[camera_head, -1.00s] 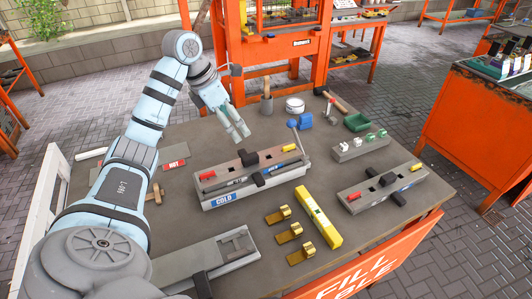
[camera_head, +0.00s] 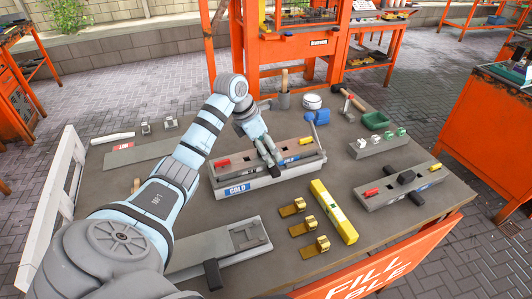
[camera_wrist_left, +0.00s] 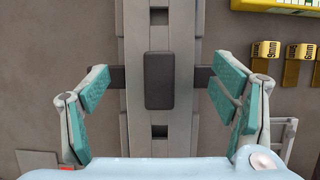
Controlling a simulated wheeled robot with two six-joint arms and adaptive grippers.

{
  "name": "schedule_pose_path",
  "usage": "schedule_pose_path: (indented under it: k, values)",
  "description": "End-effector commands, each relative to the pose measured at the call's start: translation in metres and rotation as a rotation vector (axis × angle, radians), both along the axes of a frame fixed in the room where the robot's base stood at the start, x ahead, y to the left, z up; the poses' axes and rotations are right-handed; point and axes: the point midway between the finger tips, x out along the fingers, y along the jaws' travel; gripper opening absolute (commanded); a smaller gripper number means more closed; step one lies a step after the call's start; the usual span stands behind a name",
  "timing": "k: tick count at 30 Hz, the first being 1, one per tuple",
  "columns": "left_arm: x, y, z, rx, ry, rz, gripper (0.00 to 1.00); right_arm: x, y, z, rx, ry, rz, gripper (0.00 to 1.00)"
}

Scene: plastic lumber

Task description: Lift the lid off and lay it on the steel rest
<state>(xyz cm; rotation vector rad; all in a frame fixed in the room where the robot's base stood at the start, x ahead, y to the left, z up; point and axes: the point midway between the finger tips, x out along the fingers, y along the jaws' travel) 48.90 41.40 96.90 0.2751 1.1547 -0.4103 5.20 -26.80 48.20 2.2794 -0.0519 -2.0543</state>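A long grey mould box (camera_head: 232,187) with a blue COLD label lies mid-table. In the left wrist view its grey top bar (camera_wrist_left: 159,42), apparently the lid, has a dark block handle (camera_wrist_left: 159,80) at its middle. My left gripper (camera_head: 270,160) points down over the box. In the left wrist view the gripper (camera_wrist_left: 159,92) is open, one finger on each side of the handle, with gaps on both sides. My right gripper is not in view.
A yellow bar (camera_head: 333,210) and brass clips (camera_head: 302,226) lie in front of the mould. Another grey mould (camera_head: 402,186) stands right, and a grey slab (camera_head: 190,257) lies front left. A green tray (camera_head: 376,121) stands at the back right.

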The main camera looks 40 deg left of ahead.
Motion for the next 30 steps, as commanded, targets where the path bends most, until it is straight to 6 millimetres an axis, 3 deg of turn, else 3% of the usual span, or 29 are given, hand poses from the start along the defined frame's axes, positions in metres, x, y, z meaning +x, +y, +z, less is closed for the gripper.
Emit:
schedule_pose_path:
  k: [2,14,24,30]
  values:
    - [0.000,0.000,0.000,0.000,0.000,0.000,0.62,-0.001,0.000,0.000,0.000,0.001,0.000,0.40]
    - [-0.001,0.001,0.000,0.001,0.001,0.002,0.00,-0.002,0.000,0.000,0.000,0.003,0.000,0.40]
    - [0.000,0.002,0.003,0.002,-0.002,0.002,0.00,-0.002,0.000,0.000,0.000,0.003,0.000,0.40]
    - [0.000,0.002,0.029,0.003,-0.005,0.002,0.00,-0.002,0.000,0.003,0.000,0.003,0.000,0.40]
